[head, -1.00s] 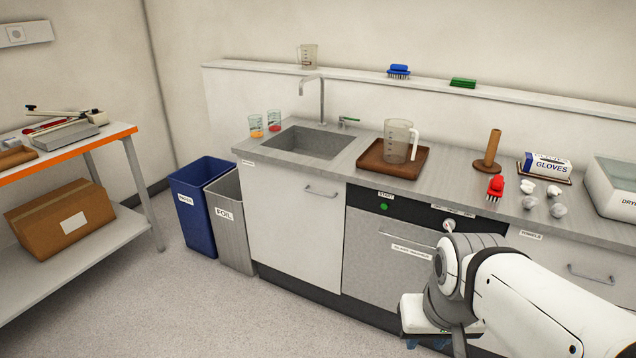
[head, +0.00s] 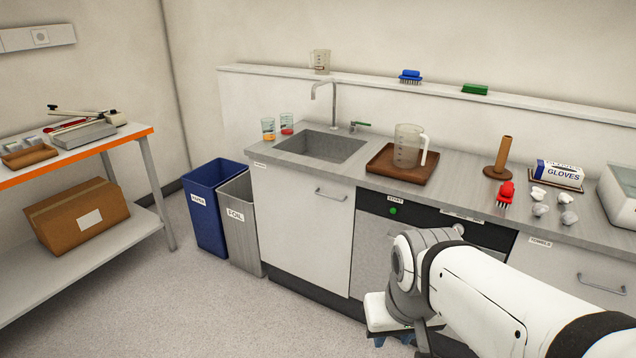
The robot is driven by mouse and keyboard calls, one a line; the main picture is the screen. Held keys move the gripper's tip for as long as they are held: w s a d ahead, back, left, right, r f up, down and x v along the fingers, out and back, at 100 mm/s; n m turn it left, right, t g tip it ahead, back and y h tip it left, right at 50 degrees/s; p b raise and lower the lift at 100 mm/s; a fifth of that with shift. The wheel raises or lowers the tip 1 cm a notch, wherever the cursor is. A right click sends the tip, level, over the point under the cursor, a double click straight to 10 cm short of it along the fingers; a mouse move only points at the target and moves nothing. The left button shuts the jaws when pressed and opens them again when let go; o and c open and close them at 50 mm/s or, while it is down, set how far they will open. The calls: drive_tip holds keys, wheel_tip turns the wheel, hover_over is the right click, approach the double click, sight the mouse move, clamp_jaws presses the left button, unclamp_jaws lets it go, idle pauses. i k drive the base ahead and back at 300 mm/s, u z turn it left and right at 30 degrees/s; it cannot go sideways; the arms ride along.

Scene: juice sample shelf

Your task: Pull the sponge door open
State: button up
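A white cabinet door (head: 300,235) under the sink has a horizontal bar handle (head: 331,195) near its top right. It is shut, flush with the counter front. A small label (head: 260,165) sits at its top left corner, too small to read, so I cannot confirm it is the sponge door. My gripper (head: 385,341) is low at the bottom of the picture, right of this door and in front of the dishwasher front. Only a bit of blue shows under my white wrist, and its fingers are mostly hidden. It is apart from the handle.
A blue bin (head: 205,215) and a grey bin (head: 240,228) stand left of the door. The dishwasher (head: 372,255) is to its right. A drawer handle (head: 601,284) is at far right. An orange-edged table (head: 75,158) stands left. The floor before the door is clear.

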sight(305, 221)
drive_tip(key=z, duration=0.05)
drive_tip(key=i, duration=0.95)
drive_tip(key=u, duration=0.1)
